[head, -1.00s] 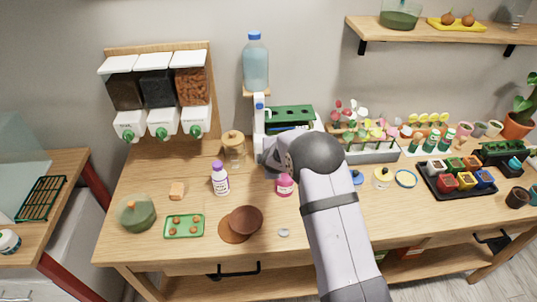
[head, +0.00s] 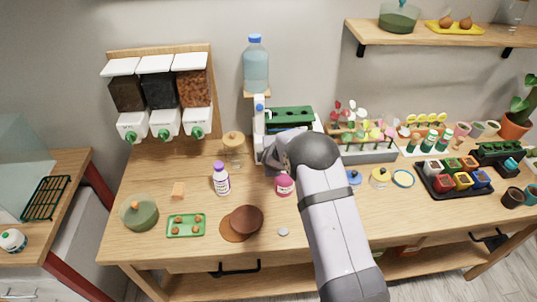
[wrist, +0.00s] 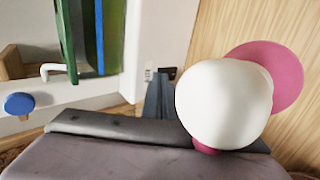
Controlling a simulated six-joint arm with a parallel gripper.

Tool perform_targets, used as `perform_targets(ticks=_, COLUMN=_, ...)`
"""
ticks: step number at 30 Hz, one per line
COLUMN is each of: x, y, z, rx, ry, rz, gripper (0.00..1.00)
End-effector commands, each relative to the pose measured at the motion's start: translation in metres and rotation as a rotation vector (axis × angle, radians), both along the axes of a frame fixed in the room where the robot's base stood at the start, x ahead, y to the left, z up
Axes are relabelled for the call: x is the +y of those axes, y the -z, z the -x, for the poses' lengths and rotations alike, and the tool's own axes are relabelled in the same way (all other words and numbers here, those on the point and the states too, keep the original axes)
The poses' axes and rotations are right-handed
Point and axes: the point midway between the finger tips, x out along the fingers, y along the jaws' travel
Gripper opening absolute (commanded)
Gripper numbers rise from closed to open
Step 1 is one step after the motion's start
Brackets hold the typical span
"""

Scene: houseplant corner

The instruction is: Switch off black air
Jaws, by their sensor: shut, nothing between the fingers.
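A small black switch (wrist: 167,73) with a tiny marking beside it sits low on the white face of the device (wrist: 150,45) in the wrist view. Its on or off position is too small to tell. In the head view this white device (head: 260,118) with green trays stands at the back of the table; its switch is hidden there. My gripper (wrist: 159,85) is shut and empty, its tips close by the switch. I cannot tell whether they touch it. In the head view my arm hides the fingers.
A pink bottle with a white top (wrist: 224,103) stands close beside my gripper; it also shows in the head view (head: 285,184). A blue knob (wrist: 18,103) and a white spout are on the device's left. A white bottle (head: 221,178) and brown bowl (head: 246,219) stand left of my arm.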

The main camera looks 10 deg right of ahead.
Motion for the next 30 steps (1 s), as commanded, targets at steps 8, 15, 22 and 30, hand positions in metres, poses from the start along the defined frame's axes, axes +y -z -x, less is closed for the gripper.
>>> perform_targets(ticks=8, x=0.0, y=-0.011, z=0.0, rx=-0.001, ry=0.001, rz=-0.001, gripper=0.0)
perform_targets(ticks=15, x=0.0, y=-0.016, z=0.0, rx=-0.001, ry=-0.001, rz=0.001, gripper=0.0)
perform_targets(ticks=22, x=0.0, y=-0.015, z=0.0, rx=-0.001, ry=0.0, rz=0.0, gripper=0.0)
perform_targets(ticks=30, x=0.0, y=-0.015, z=0.002, rx=0.0, ry=-0.001, rz=0.001, gripper=0.0)
